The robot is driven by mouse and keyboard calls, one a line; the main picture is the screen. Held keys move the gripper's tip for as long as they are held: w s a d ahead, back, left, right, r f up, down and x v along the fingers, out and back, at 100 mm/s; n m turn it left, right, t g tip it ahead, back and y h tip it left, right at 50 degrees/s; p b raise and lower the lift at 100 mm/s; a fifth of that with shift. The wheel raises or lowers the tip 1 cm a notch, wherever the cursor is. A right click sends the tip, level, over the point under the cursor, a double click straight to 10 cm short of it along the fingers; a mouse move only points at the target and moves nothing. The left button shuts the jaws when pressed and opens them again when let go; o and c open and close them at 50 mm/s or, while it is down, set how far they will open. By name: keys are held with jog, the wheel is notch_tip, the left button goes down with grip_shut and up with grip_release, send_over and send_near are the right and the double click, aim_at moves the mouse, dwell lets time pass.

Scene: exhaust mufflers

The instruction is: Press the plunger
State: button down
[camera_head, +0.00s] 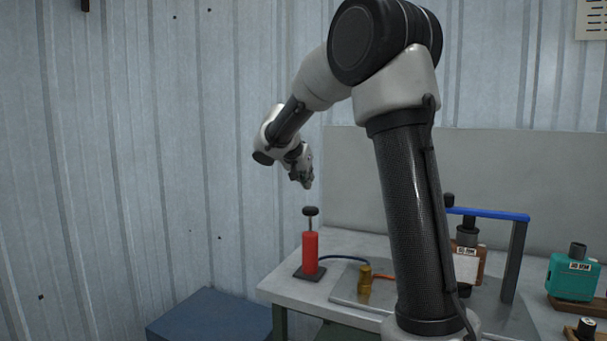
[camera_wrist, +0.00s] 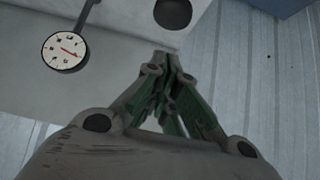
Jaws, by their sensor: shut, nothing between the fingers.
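The plunger is a black disc-shaped knob (camera_head: 311,211) on a thin rod, standing raised above a red upright cylinder (camera_head: 310,251) on a dark base. It is at the left part of the grey table in the head view. My gripper (camera_head: 308,186) hangs just above the knob, pointing down, with a small gap between them. In the wrist view my gripper's fingers (camera_wrist: 168,58) meet at their tips and hold nothing. A dark round disc (camera_wrist: 172,12) lies beyond the fingertips at the top; it may be the plunger knob, but I cannot be sure.
A dial gauge (camera_wrist: 65,50) shows in the wrist view. A hose runs from the red cylinder to a brass fitting (camera_head: 365,281). A blue-topped frame (camera_head: 490,213) and teal bottle (camera_head: 574,276) stand right. A blue box (camera_head: 208,318) is left of the table (camera_head: 292,291).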

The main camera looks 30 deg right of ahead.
aim_at(308, 210)
jog(key=x, duration=0.3)
jog(key=shift+w+d+f, duration=0.1)
jog(key=shift+d+f, duration=0.1)
jog(key=shift+f, duration=0.15)
notch_tip(308, 210, down, 2)
jog(key=shift+a+f, duration=0.1)
jog(key=shift+f, duration=0.75)
jog(key=shift+f, duration=2.8)
